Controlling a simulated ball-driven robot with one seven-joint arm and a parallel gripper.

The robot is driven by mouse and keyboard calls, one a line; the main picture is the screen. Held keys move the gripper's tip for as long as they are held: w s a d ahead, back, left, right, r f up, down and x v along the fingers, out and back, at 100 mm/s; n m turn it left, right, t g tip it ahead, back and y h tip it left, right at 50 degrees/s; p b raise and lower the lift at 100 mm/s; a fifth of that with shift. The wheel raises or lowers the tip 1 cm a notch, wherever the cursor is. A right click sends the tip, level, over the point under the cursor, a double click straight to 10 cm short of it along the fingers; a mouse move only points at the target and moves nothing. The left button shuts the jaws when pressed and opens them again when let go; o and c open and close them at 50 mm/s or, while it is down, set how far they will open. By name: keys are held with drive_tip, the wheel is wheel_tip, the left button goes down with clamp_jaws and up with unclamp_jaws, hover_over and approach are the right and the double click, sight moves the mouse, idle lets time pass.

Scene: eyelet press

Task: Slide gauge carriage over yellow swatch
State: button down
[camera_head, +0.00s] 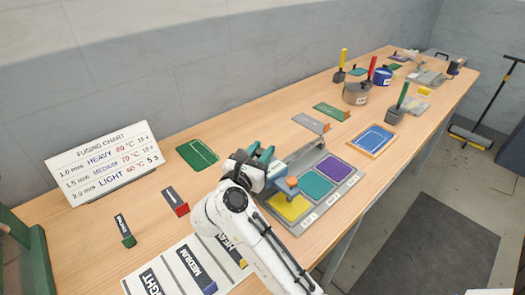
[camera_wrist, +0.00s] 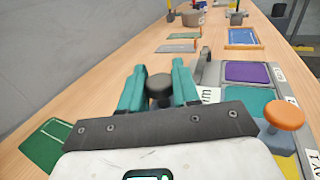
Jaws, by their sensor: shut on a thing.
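The grey gauge board (camera_head: 345,188) holds a yellow swatch (camera_head: 290,207), a teal swatch (camera_head: 316,185) and a purple swatch (camera_head: 333,168) in a row. The yellow one is nearest. My gripper (camera_head: 262,154) has teal fingers and is at the board's left side. In the wrist view my gripper (camera_wrist: 157,90) is shut on a dark round knob (camera_wrist: 159,87), apparently the gauge carriage's handle. An orange knob (camera_head: 291,183) stands near the yellow and teal swatches; it also shows in the wrist view (camera_wrist: 284,112). My arm and wrist hide most of the carriage.
A fusing chart (camera_head: 104,161) stands at the left rear. A green card (camera_head: 197,153) lies behind my gripper. A blue framed tray (camera_head: 373,139) and pots (camera_head: 357,94) stand farther along the bench.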

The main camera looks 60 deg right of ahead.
drive_tip(key=c, duration=1)
unclamp_jaws()
drive_tip(key=shift+w+a, duration=0.1)
drive_tip(key=shift+a, duration=0.25)
drive_tip(key=shift+o, duration=0.6)
drive_tip(key=shift+d, duration=0.1)
drive_tip(key=s+a+b, duration=0.1)
drive_tip(key=a+b, duration=0.1)
drive_tip(key=a, duration=0.8)
drive_tip(key=shift+s+a, duration=0.35)
drive_tip(key=shift+s, duration=0.05)
